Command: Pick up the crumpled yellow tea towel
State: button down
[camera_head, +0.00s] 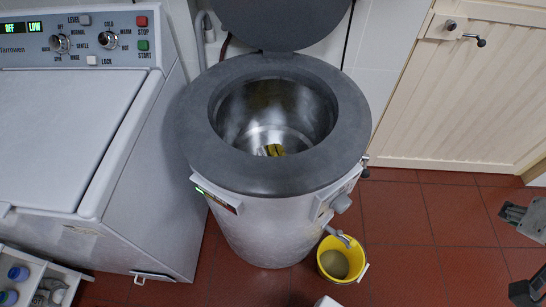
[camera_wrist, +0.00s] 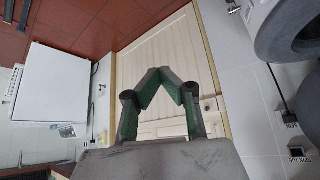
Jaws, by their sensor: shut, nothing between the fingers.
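A small yellow patch with dark marks, which looks like the crumpled tea towel (camera_head: 272,150), lies low inside the metal drum of the round tub (camera_head: 345,125). The tub's near grey rim hides part of it, so its full shape cannot be told. The towel does not show in the wrist view. My gripper (camera_wrist: 163,76) shows in the wrist view with its green-padded fingers meeting at the tips. It is shut and empty, away from the towel, with a cream panelled door behind it.
The tub's lid (camera_head: 275,22) stands open behind its mouth. A yellow bucket (camera_head: 328,274) sits on the red tile floor below the tap. A white washing machine (camera_head: 70,140) stands close on the left.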

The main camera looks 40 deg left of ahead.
dwell(0.4)
jog(key=shift+c, duration=1.6)
grip_release()
